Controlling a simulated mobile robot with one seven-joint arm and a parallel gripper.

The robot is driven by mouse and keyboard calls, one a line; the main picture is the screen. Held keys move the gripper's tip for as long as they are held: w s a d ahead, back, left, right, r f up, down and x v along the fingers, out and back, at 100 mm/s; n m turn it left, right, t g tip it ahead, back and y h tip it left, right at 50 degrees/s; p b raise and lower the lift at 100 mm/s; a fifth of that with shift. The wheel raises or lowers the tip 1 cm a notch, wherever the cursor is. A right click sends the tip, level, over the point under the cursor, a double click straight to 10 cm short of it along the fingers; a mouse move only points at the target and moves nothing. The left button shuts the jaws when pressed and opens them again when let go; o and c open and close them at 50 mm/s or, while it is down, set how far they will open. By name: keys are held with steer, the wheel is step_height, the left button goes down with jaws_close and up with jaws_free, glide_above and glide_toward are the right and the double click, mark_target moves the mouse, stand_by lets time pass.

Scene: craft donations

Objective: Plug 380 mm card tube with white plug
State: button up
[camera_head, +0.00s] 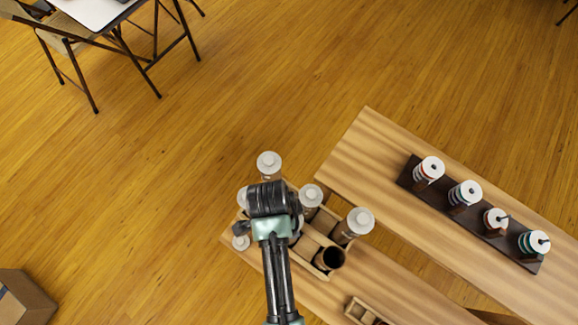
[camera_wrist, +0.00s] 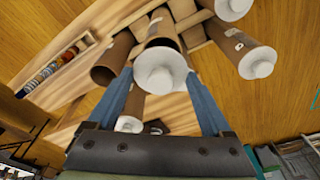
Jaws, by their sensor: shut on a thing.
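My gripper (camera_wrist: 160,82) has blue fingers closed on the sides of a white plug (camera_wrist: 160,68) with a round knob. A brown card tube (camera_wrist: 163,30) lies directly behind this plug; whether the plug is seated in it cannot be told. In the head view my wrist hides the fingers and the held plug. An open card tube (camera_head: 331,258) with a dark mouth stands in the wooden crate (camera_head: 303,244); an open tube (camera_wrist: 104,74) also shows left of the fingers. Several other tubes carry white caps, such as the right one (camera_head: 360,221). Length markings are unreadable.
Capped tubes (camera_head: 268,163) crowd my wrist. A white cap (camera_head: 240,242) shows at the crate's left. A small wooden tray (camera_head: 358,311) lies on the near bench (camera_head: 400,290). The other bench (camera_head: 350,150) bears a dark rack (camera_head: 408,178) of spools.

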steer(key=shift+w+f+b, duration=0.1)
steer(key=shift+f+b, duration=1.45)
steer(key=shift+f, duration=0.35)
steer(key=shift+r+p, duration=0.1)
steer(key=shift+p, duration=0.5)
steer(key=shift+f+b, duration=0.45)
steer(key=shift+f, duration=0.25)
steer(key=o, duration=1)
steer(key=shift+r, duration=0.2)
steer(key=r+p, duration=0.3)
steer(key=p, duration=0.1)
steer(key=a+r+p, duration=0.1)
steer(key=r+p, duration=0.2)
steer(key=r, duration=0.1)
steer(key=r+p, duration=0.3)
steer(key=p, duration=0.1)
steer(key=shift+s+a+r+p, duration=0.25)
steer(key=shift+s+r+p, duration=0.05)
steer(key=shift+r, duration=0.1)
